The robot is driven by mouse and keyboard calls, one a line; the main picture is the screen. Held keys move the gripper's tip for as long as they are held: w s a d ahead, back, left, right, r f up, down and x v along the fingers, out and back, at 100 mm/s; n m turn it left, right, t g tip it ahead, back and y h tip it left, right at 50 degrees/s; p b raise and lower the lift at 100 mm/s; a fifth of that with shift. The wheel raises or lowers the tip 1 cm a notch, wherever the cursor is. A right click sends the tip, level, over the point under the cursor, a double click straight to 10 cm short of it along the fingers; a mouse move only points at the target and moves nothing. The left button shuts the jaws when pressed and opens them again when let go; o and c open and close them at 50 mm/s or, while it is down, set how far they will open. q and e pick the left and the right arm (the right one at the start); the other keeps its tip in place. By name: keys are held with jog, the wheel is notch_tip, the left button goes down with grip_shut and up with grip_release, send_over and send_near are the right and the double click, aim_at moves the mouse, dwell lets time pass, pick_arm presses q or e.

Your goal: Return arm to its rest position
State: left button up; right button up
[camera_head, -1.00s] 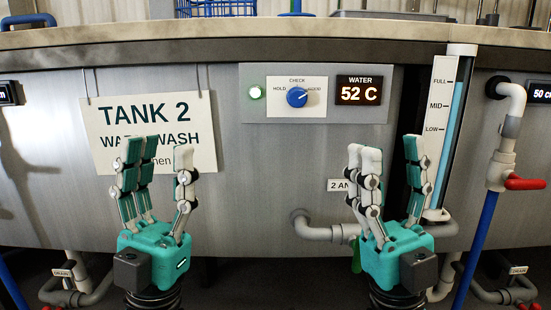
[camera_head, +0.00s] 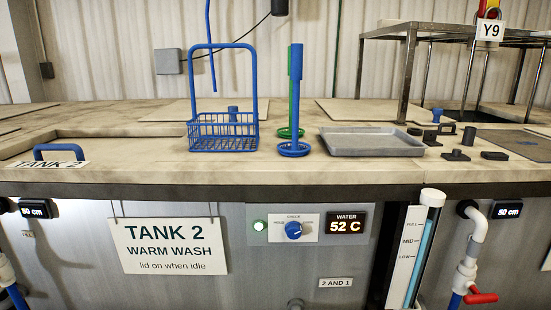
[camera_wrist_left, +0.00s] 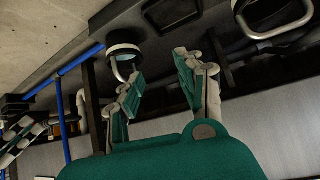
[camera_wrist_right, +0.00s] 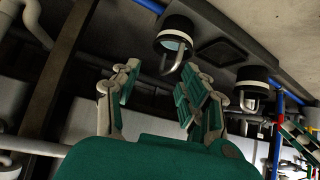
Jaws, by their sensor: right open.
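Neither gripper shows in the head view now. In the left wrist view my left gripper (camera_wrist_left: 158,90) has its teal and grey fingers spread apart with nothing between them. In the right wrist view my right gripper (camera_wrist_right: 153,95) is open and empty. Behind the fingers in both wrist views are dark pipes, round fittings and the floor, so both hands are low by the tank front. Neither gripper touches anything that I can see.
Above the TANK 2 sign (camera_head: 168,246), the counter holds a blue wire basket (camera_head: 223,133), a blue-handled round strainer (camera_head: 295,149), a green one (camera_head: 291,133) behind it, and a grey tray (camera_head: 372,142). A level tube (camera_head: 416,250) and red-handled valve (camera_head: 481,298) stand along the front.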

pick_arm(q)
jog(key=s+a+f+g+p, duration=0.1)
jog(key=s+a+g+p, duration=0.1)
jog(key=s, duration=0.8)
jog(key=s+a+f+g+y+p, duration=0.1)
jog(key=s+a+g+p, duration=0.1)
jog(key=s, duration=0.9)
jog(key=s+a+f+g+p, duration=0.1)
jog(key=s+p, duration=0.4)
jog(key=s, duration=0.6)
jog(key=a+g, duration=0.1)
jog(key=g, duration=0.1)
jog(key=shift+a+g+y, duration=0.25)
jog(key=shift+g+y, duration=0.05)
jog(key=shift+g, duration=0.1)
pick_arm(e)
jog(key=s+d+f+g, duration=0.1)
jog(key=s+d+g, duration=0.1)
jog(key=s, duration=0.8)
jog(key=s+d+f+g+h, duration=0.1)
jog(key=s+d+g, duration=0.1)
jog(key=s, duration=0.9)
jog(key=s+d+f+g, duration=0.1)
jog(key=s+d+g, duration=0.1)
jog(key=s, duration=0.9)
jog(key=shift+d+g+h, duration=0.25)
jog(key=shift+g+h, duration=0.05)
jog(key=shift+g, duration=0.6)
